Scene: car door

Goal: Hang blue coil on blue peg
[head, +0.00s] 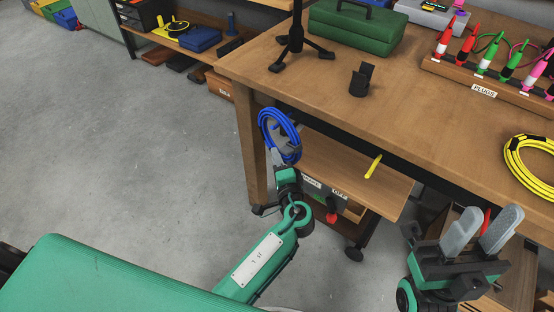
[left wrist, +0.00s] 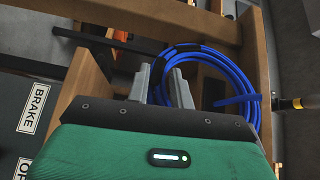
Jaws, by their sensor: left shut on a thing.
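A small upright blue post (head: 231,21), which looks like the blue peg, stands on the low far shelf. It is well away from the coil. My right gripper (head: 487,224) is open and empty at the lower right, in front of the workbench.
The workbench (head: 420,115) fills the right side, with a green toolbox (head: 356,26), plug rack (head: 490,85) and yellow coil (head: 530,165). A lower wooden shelf (head: 345,175) juts out near the left gripper. A yellow coil (head: 170,27) sits on the far shelf. Floor at left is clear.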

